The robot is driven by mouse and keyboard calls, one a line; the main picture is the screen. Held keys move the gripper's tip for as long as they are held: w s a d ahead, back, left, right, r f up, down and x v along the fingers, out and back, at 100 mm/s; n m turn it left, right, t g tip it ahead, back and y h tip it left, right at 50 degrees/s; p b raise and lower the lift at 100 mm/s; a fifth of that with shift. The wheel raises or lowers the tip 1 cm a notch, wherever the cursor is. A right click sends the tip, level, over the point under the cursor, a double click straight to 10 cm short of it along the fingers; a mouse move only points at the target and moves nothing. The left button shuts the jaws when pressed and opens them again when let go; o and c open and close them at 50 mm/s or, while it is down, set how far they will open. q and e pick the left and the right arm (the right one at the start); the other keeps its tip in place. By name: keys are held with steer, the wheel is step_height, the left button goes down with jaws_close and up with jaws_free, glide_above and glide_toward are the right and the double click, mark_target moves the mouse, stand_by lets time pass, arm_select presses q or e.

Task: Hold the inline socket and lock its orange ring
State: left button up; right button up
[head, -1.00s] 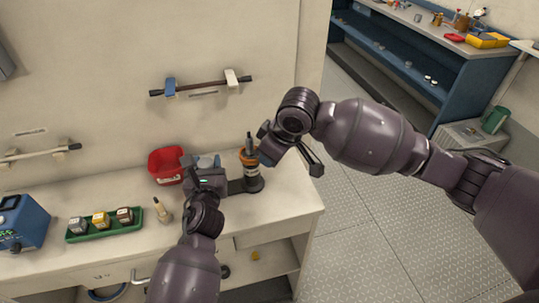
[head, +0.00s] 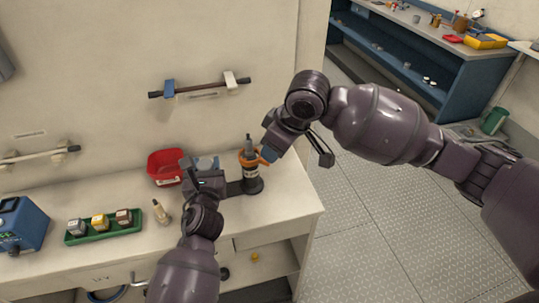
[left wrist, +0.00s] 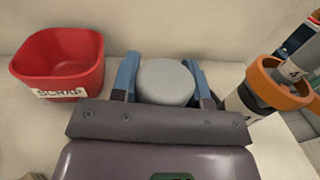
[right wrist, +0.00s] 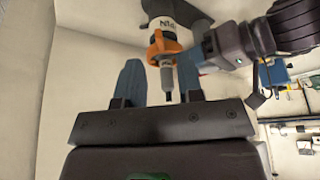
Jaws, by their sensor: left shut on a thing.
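The inline socket (head: 251,172) stands upright on the bench, dark with a white label and an orange ring (head: 249,157). A grey plug with a dark tip rises from its top. An orange tab reaches right from the ring. My left gripper (left wrist: 166,80) is shut on a grey round-topped thing (left wrist: 167,82), left of the socket; a dark bar (head: 235,187) runs from there to the socket's foot. My right gripper (right wrist: 160,80) is open, at the socket's upper right. In the right wrist view the plug tip shows between its fingers, apparently untouched; the orange ring (right wrist: 163,45) is beyond.
A red scrap bin (head: 165,167) stands behind my left gripper. A green tray (head: 104,226) with small blocks, a beige bottle-like item (head: 161,211) and a blue box (head: 22,222) are at left. A wall rail (head: 200,88) hangs above. The bench's right end is clear.

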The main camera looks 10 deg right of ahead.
steer(key=v, duration=0.7)
steer(key=shift+r, duration=0.3)
steer(key=shift+s+d, duration=0.1)
arm_select(q)
steer(key=o, duration=1.2)
